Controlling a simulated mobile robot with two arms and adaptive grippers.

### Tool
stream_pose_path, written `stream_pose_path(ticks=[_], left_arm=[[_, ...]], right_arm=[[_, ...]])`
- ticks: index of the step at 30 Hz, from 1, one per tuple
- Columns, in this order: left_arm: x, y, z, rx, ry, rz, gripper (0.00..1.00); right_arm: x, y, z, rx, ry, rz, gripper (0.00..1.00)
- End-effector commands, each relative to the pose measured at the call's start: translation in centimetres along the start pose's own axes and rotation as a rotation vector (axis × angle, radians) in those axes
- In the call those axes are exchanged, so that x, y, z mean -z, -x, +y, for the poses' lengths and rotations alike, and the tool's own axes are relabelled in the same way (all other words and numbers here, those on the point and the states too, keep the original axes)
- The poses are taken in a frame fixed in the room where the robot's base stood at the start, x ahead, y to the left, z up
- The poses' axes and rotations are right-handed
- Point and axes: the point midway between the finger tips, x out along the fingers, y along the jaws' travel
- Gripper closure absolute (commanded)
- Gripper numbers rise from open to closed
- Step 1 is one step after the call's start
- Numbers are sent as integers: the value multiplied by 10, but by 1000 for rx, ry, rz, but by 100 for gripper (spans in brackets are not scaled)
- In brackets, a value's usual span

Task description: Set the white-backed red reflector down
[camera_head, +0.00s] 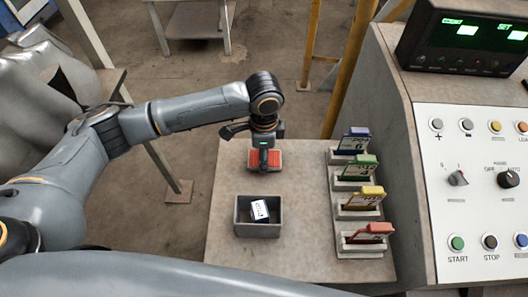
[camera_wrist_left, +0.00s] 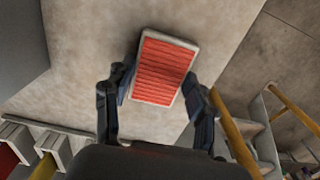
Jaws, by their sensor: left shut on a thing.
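The white-backed red reflector (camera_wrist_left: 163,70) is a ribbed red rectangle with a pale rim, seen between the two fingers of my left gripper (camera_wrist_left: 160,92) in the left wrist view. My left gripper (camera_head: 264,164) is shut on it. In the head view the reflector (camera_head: 275,159) shows red on both sides of the gripper, over the back part of the table (camera_head: 300,215). I cannot tell whether its underside touches the tabletop. Its back is mostly hidden. My right gripper is not in view.
A grey open box (camera_head: 258,230) in front of the gripper holds a dark item with a white label (camera_head: 260,210). Holders with blue, green, yellow and red cards (camera_head: 362,199) line the right. A control console (camera_head: 470,190) stands beyond them. The tabletop around the reflector is clear.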

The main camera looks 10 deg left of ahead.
Motion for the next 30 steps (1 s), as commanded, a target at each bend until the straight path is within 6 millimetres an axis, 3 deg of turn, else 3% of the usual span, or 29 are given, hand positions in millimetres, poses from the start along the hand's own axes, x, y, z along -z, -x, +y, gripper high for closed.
stream_pose_path(ticks=[10,11,14,25,30], left_arm=[[0,-3,0,0,0,1,76],[0,-4,0,1,0,1,42],[0,-3,0,1,0,1,22],[0,-1,0,1,-1,1,21],[1,19,-1,4,-1,3,21]], right_arm=[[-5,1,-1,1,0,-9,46],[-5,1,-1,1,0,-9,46],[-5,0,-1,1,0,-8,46],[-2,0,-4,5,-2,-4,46],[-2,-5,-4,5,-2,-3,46]])
